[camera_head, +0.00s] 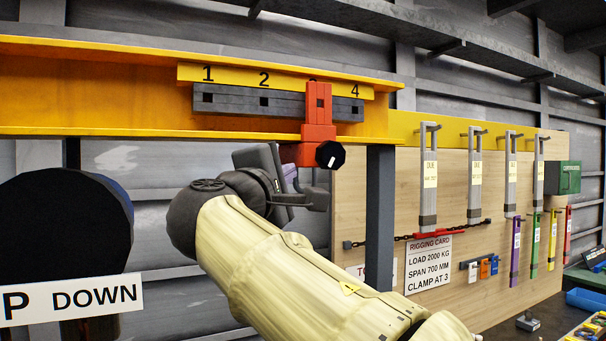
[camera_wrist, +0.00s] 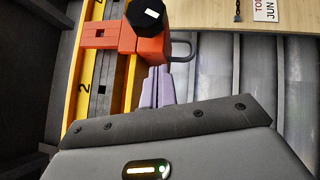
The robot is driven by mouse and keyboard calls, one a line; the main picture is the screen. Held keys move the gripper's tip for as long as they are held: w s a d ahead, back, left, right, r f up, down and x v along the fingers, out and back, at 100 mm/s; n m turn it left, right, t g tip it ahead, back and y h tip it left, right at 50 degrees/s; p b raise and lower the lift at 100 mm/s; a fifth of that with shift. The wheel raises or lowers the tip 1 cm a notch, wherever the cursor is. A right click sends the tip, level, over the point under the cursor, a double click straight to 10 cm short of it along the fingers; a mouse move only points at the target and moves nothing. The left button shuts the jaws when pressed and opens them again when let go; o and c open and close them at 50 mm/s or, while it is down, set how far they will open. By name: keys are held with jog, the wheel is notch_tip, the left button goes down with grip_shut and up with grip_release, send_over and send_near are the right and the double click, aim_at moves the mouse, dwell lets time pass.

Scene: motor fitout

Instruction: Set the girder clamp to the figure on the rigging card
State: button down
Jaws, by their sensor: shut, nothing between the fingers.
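The red girder clamp (camera_head: 319,108) sits on the grey notched bar (camera_head: 235,101) under the yellow scale (camera_head: 235,76). It stands between the figures 2 and 4, where it largely covers the figure between them. Its black knob (camera_head: 330,155) with a white mark is at its lower end. The clamp (camera_wrist: 152,48) and knob (camera_wrist: 146,16) also show in the wrist view. The rigging card (camera_head: 430,264) reads load 2000 kg, span 700 mm, clamp at 3. My gripper (camera_wrist: 158,88) is shut and empty, its pale fingertips close below the clamp; I cannot tell whether they touch it.
The orange girder (camera_head: 90,90) runs across above my arm. A grey post (camera_head: 380,205) stands right of my gripper. A wooden board (camera_head: 350,215) behind holds hanging tagged tools and a green box (camera_head: 563,177). A dark round shape and a "DOWN" sign (camera_head: 75,301) are at left.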

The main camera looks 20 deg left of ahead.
jog(key=s+f+b, duration=0.2)
jog(key=s+b, duration=0.2)
jog(key=s, duration=0.6)
jog(key=w+d+f+m+g, duration=0.1)
jog(key=w+d+f+g, duration=0.25)
jog(key=f, duration=0.75)
jog(key=w+d+f+m+g, duration=0.1)
jog(key=w+d+f+g, duration=0.3)
jog(key=f, duration=0.7)
jog(key=w+d+f+m+g, duration=0.1)
jog(key=w+d+f+g, duration=0.3)
jog(key=f, duration=0.6)
jog(key=s+d+f+m+g, duration=0.1)
jog(key=s+d+f+m, duration=0.15)
jog(key=d+f, duration=0.4)
jog(key=s+d+f+m+g, duration=0.15)
jog(key=d+f+m, duration=0.25)
jog(key=f, duration=0.6)
jog(key=s+d+f+m+g+y, duration=0.1)
jog(key=s+d+f+m+g, duration=0.2)
jog(key=s+d+f+m, duration=0.6)
notch_tip(320, 180, down, 3)
jog(key=shift+s+d+r+m, duration=0.1)
jog(key=shift+s+d+m, duration=0.35)
jog(key=shift+s, duration=0.65)
